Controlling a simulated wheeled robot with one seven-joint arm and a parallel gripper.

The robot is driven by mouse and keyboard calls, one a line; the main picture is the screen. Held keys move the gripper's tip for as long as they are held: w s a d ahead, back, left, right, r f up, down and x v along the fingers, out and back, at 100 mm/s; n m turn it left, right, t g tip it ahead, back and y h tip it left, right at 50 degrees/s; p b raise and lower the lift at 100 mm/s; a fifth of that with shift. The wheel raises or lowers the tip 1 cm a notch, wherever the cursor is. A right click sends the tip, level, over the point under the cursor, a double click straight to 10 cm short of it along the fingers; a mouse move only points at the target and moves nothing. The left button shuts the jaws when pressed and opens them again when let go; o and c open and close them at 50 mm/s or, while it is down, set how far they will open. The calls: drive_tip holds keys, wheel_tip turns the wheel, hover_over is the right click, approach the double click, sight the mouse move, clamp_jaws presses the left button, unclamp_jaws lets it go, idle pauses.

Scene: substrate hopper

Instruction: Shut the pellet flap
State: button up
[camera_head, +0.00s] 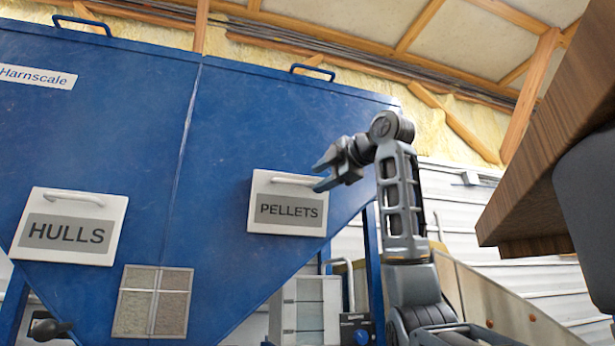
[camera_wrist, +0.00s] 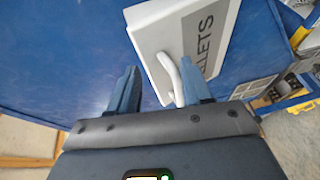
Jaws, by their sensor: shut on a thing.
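The pellet flap (camera_head: 260,222) is a white panel with a grey PELLETS label, on the right part of the blue hopper's front. Its white bar handle (camera_head: 292,179) runs along its upper edge. My gripper (camera_head: 320,177) reaches in from the right at the handle's right end. In the wrist view, the flap (camera_wrist: 160,35) lies just beyond the fingers, with its thick side edge showing.
The blue hopper (camera_head: 130,130) fills the left and middle. A white HULLS flap (camera_head: 112,215) and a mesh window (camera_head: 153,300) are on its front. A wooden board edge (camera_head: 540,150) juts in at the upper right. A grey box (camera_head: 308,305) stands below the hopper's right side.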

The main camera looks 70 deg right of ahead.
sight(301, 178)
drive_tip(key=shift+n, duration=0.3)
drive_tip(key=w, duration=0.1)
drive_tip(key=w+a, duration=0.2)
drive_tip(key=w, duration=0.1)
drive_tip(key=shift+w+p, duration=0.1)
drive_tip(key=shift+p, duration=0.25)
drive_tip(key=shift+w+a+f, duration=0.1)
drive_tip(key=shift+w, duration=0.3)
drive_tip(key=shift+d+y, duration=0.2)
drive_tip(key=shift+y, duration=0.1)
drive_tip(key=shift+d, duration=0.15)
clamp_jaws()
